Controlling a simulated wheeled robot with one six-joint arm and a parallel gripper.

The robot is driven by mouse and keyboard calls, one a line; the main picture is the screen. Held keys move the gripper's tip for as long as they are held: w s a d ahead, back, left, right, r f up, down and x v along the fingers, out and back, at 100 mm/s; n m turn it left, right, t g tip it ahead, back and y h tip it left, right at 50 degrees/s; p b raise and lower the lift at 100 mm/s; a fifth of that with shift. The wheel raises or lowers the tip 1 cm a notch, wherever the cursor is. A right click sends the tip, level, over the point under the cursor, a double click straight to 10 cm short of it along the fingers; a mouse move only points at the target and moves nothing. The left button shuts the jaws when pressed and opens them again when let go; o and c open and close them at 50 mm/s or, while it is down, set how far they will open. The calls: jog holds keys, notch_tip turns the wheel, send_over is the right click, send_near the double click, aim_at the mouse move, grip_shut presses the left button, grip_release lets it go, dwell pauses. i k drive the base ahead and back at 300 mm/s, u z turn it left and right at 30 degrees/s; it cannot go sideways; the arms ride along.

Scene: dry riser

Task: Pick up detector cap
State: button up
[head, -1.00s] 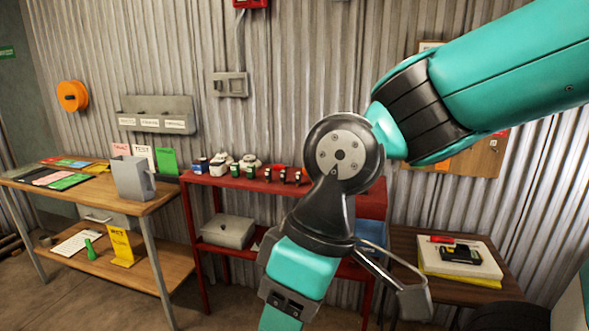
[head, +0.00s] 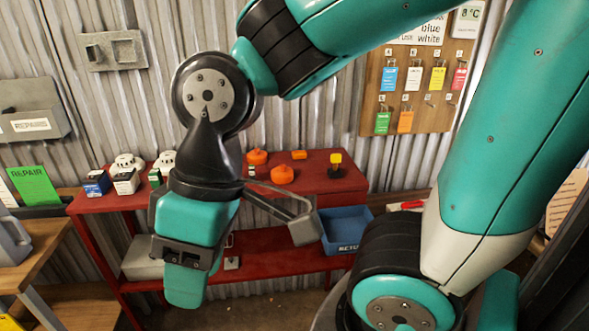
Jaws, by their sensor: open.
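My gripper (head: 242,240) hangs in front of the shelf, nearer the camera, open and empty. It is apart from both caps. My wrist hides part of the shelf top left of the caps. The fingertips are hard to make out against the arm.
White round detectors (head: 127,161) and small boxes (head: 97,183) stand on the shelf's left part. A blue bin (head: 345,226) sits below right. A tag board (head: 418,90) hangs behind.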

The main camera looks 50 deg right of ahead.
aim_at(282, 174)
jog(key=z, duration=0.4)
jog(key=i, duration=1)
